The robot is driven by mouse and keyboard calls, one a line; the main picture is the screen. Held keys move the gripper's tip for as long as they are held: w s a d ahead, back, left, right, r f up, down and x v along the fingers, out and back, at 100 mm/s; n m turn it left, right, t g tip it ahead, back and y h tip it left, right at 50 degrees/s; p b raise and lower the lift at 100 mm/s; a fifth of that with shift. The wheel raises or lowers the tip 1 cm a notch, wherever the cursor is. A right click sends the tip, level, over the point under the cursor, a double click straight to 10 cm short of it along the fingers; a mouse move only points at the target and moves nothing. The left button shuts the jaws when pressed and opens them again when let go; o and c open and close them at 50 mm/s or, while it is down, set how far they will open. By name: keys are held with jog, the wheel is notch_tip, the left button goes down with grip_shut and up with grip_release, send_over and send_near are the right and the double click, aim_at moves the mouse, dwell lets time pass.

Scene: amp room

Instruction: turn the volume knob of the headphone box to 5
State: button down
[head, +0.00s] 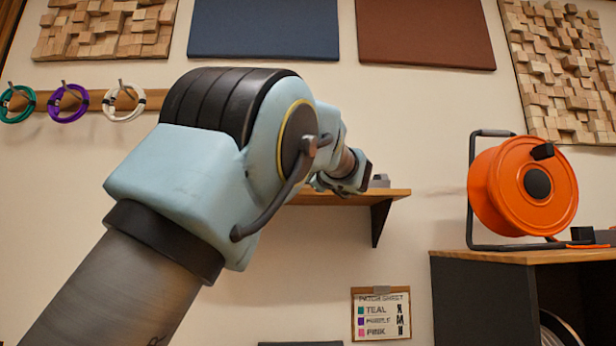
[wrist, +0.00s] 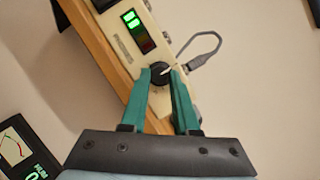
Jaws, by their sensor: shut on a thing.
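The headphone box (wrist: 175,28) is a cream box on a wooden shelf in the wrist view. Its black volume knob (wrist: 160,72) has a pale pointer line and sits between the teal fingertips of my gripper (wrist: 161,77). My gripper is shut on the knob. A lit display (wrist: 137,28) on the box shows green segments above dark red ones. Any scale around the knob is too small to read. In the head view my arm hides most of the box and the gripper; the wall shelf (head: 390,193) shows past it.
A grey cable (wrist: 212,52) loops out of the box beside the knob. A meter with a green readout (wrist: 24,150) is at the lower left of the wrist view. In the head view, an orange cable reel (head: 490,190) stands on a cabinet (head: 480,258) at the right.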

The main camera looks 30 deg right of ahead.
jog(key=c, duration=0.7)
grip_release()
jog(key=shift+o, duration=0.2)
jog(key=v, duration=1)
jog(key=shift+s, duration=0.4)
jog(key=shift+f, duration=0.1)
